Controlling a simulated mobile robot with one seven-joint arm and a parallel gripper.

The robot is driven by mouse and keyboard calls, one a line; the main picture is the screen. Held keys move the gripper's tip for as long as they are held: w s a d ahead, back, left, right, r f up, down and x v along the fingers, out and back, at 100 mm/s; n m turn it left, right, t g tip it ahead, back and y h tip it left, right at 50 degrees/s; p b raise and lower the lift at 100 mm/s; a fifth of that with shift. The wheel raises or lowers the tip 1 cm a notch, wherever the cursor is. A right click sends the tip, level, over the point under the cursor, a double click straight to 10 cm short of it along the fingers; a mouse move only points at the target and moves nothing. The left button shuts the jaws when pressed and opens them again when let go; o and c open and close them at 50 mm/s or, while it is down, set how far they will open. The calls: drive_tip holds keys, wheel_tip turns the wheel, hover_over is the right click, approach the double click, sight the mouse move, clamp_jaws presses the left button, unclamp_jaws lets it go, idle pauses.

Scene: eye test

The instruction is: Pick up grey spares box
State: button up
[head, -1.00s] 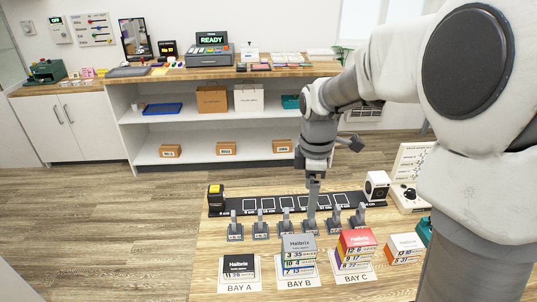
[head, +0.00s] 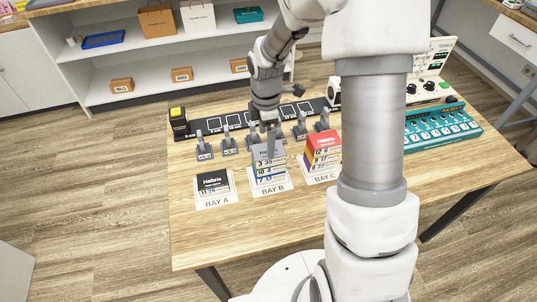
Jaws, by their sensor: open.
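A grey box (head: 262,153) labelled Halbrix tops a stack of boxes on the BAY B card (head: 270,188). Its rear top edge is partly covered by my gripper (head: 268,140). The gripper is open and points down, with the fingertips at the box in this view. Whether they touch it or hang just above or behind it, I cannot tell. A dark box (head: 212,181) lies on the BAY A card to the left. A red-topped stack (head: 324,143) stands on BAY C, close on the right.
A row of grey levers (head: 204,147) and a black strip (head: 235,120) run behind the bays. A black and yellow device (head: 179,122) ends the row at left. A teal keyed unit (head: 440,127) stands at right. The wooden table (head: 225,235) is clear in front.

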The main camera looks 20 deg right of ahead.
drive_tip(key=f, duration=0.5)
drive_tip(key=shift+s+d+f, duration=0.15)
drive_tip(key=shift+s+d, duration=0.05)
drive_tip(key=c, duration=1.4)
